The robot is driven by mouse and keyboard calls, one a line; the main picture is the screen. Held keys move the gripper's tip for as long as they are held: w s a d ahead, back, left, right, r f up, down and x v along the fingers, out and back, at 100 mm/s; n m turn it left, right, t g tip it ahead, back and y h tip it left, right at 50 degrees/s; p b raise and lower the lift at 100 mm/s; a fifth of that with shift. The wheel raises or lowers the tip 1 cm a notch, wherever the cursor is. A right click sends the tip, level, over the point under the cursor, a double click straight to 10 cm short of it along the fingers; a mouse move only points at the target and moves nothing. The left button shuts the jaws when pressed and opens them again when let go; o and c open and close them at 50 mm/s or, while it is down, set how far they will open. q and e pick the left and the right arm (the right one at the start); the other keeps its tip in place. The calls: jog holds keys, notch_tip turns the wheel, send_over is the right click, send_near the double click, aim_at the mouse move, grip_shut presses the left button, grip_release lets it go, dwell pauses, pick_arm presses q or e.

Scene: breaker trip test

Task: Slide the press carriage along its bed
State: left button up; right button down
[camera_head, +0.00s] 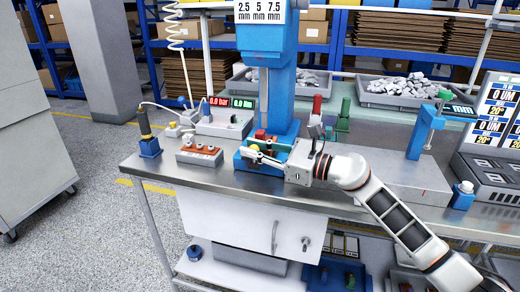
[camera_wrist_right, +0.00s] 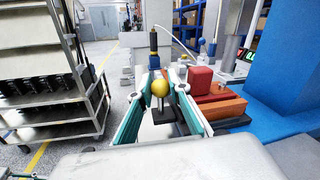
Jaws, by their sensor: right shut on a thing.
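The blue press (camera_head: 265,40) stands on the bench, with its blue bed (camera_head: 287,132) at its foot. In the right wrist view the carriage shows as a red block (camera_wrist_right: 199,79) on orange-red bars (camera_wrist_right: 222,107) over a dark plate, beside the blue press base (camera_wrist_right: 280,122). A yellow ball knob (camera_wrist_right: 160,88) on a metal post stands beside the red block. My right gripper (camera_head: 250,154) reaches in from the right, and its green-padded fingers are closed around the knob. The fingers partly hide the carriage in the head view. My left gripper is not in view.
A blue post holder (camera_head: 149,147) is at the bench's left corner. Grey trays of parts (camera_head: 400,101) lie behind. A blue stand (camera_head: 424,135) is at right.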

jog(key=shift+a, duration=0.15)
jog(key=c, duration=2.1)
grip_release()
jog(key=shift+c, duration=0.2)
jog(key=shift+a, duration=0.2)
jog(key=shift+d, duration=0.1)
jog(key=shift+d, duration=0.1)
jog(key=shift+s+d, duration=0.15)
jog(key=shift+d, duration=0.2)
jog(key=v, duration=1.1)
jog(key=shift+s, duration=0.1)
